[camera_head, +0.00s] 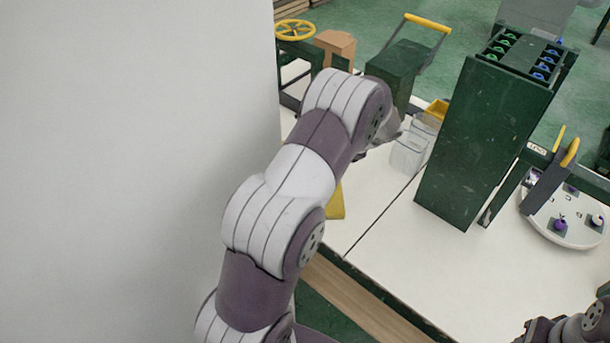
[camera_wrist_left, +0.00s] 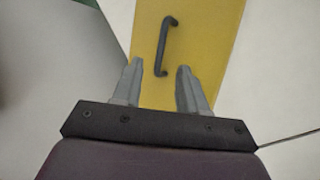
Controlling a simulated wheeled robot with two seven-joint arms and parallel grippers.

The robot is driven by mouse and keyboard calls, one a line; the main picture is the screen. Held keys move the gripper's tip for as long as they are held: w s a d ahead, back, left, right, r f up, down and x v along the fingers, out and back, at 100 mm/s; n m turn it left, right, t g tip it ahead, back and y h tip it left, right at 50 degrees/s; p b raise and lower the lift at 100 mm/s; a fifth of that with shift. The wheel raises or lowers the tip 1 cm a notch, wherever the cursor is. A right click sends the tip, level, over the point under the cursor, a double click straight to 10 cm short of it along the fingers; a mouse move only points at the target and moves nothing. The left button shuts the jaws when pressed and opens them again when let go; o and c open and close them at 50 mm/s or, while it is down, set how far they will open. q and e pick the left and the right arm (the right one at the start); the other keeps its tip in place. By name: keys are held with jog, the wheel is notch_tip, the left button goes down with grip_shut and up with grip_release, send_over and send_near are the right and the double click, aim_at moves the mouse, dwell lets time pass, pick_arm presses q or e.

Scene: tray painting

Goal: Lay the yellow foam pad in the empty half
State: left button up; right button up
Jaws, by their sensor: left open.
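A flat yellow piece (camera_wrist_left: 212,45) with a dark bar handle (camera_wrist_left: 164,45) fills the middle of the left wrist view. It looks like the yellow pad, but I cannot tell if it is foam. In the head view a yellow piece (camera_head: 336,204) shows partly behind my left arm; most of it is hidden. My left gripper (camera_wrist_left: 160,67) is open, its fingers apart over the yellow piece with the handle ahead between the fingertips. Nothing is gripped. I cannot make out the empty half. My right gripper is out of view; only part of my right arm shows at lower right.
Clear bins (camera_head: 408,152) stand on the white table (camera_head: 400,245), a yellow item (camera_head: 437,109) beside them. A tall green cabinet (camera_head: 480,140) stands right of them. A round white tray (camera_head: 565,222) lies farther right. A pale wall (camera_head: 130,150) fills the left. The front table is bare.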

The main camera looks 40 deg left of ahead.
pick_arm(q)
jog(key=x, duration=0.2)
jog(key=shift+a+f, duration=0.15)
jog(key=shift+a, duration=0.1)
jog(key=x, duration=0.5)
jog(key=shift+d+f, duration=0.15)
jog(key=shift+d, duration=0.1)
grip_shut()
